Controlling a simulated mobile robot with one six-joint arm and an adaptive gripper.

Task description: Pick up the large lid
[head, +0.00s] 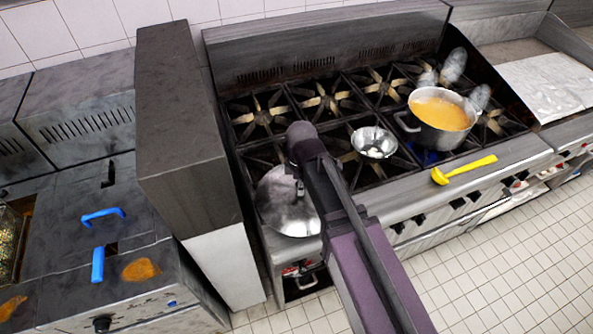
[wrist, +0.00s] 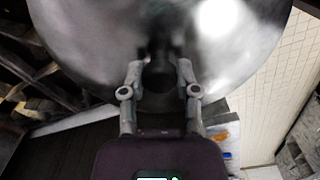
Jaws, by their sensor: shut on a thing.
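The large lid (head: 280,208) is a round, shiny metal disc at the front left of the stove in the head view, partly hidden behind my arm. It fills the upper part of the wrist view (wrist: 225,50). My gripper (wrist: 160,75) is shut on the dark knob at the lid's middle, one finger on each side. In the head view my arm hides most of the gripper. I cannot tell for sure whether the lid rests on the burner grates or is just above them.
A small metal bowl or lid (head: 374,142) sits on the grates to the right. A pot (head: 437,141) of orange soup stands on a lit burner. A yellow ladle (head: 464,170) lies on the stove's front ledge. A tall dark-topped partition (head: 178,110) stands close on the left.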

